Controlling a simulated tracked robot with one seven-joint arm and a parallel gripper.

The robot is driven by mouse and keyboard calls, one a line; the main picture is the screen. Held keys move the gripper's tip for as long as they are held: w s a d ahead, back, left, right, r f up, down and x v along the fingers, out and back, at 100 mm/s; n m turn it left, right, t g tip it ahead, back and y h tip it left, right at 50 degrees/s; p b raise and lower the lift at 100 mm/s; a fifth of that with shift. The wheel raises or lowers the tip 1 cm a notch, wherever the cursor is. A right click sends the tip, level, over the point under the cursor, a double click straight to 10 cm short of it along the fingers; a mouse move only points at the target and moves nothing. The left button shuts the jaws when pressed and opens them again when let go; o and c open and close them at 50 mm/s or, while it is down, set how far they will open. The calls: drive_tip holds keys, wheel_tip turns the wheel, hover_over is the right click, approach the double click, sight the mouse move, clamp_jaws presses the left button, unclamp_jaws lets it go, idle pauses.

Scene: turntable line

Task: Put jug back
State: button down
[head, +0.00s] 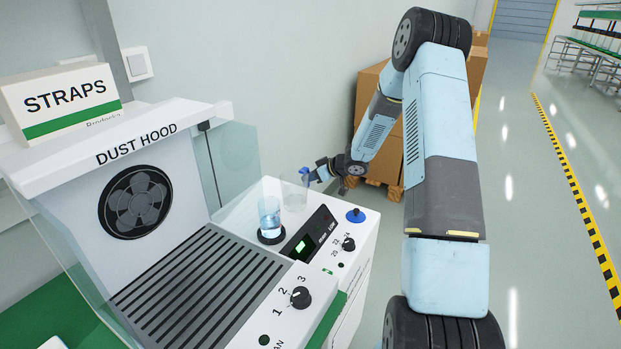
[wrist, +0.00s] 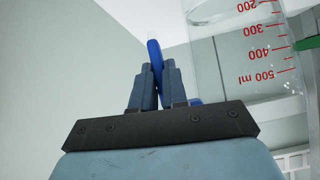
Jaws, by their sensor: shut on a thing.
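The clear jug (head: 293,194) is at the back of the white machine top in the head view. It has a blue handle (head: 304,172). My gripper (head: 312,176) reaches it from the right and is shut on the handle. In the wrist view my gripper's fingers (wrist: 157,85) close on the blue handle (wrist: 154,53). The jug's clear wall (wrist: 232,60) with red ml marks stands to their right. I cannot tell whether the jug's base touches the top.
A glass beaker (head: 269,212) with pale blue liquid stands on a black round pad just left of the jug. A control panel (head: 310,238), knobs and a blue disc (head: 355,215) lie nearer. The dust hood (head: 140,170) is on the left, cardboard boxes (head: 368,110) behind.

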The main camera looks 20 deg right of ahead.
drive_tip(key=c, duration=1.1)
unclamp_jaws()
drive_tip(key=shift+c, duration=0.2)
drive_tip(key=v, duration=1.2)
drive_tip(key=s+d+r+m+t+h, duration=0.15)
drive_tip(key=r+h, duration=0.25)
drive_tip(key=r, duration=0.6)
drive_tip(key=s+r+m+t+h, duration=0.25)
drive_tip(key=r+h, duration=0.25)
drive_tip(key=r, duration=0.5)
drive_tip(key=s+r+m+g+h, duration=0.25)
drive_tip(key=s+r, duration=0.45)
drive_tip(key=s, duration=0.6)
drive_tip(key=s+a+m+g+y, duration=0.1)
drive_tip(key=s+a, duration=0.3)
drive_tip(key=s, duration=0.8)
drive_tip(key=s+a+g+y, duration=0.2)
drive_tip(key=s+a, duration=0.3)
drive_tip(key=s, duration=0.7)
drive_tip(key=shift+a+f+m, duration=0.25)
drive_tip(key=shift+a+m, duration=0.1)
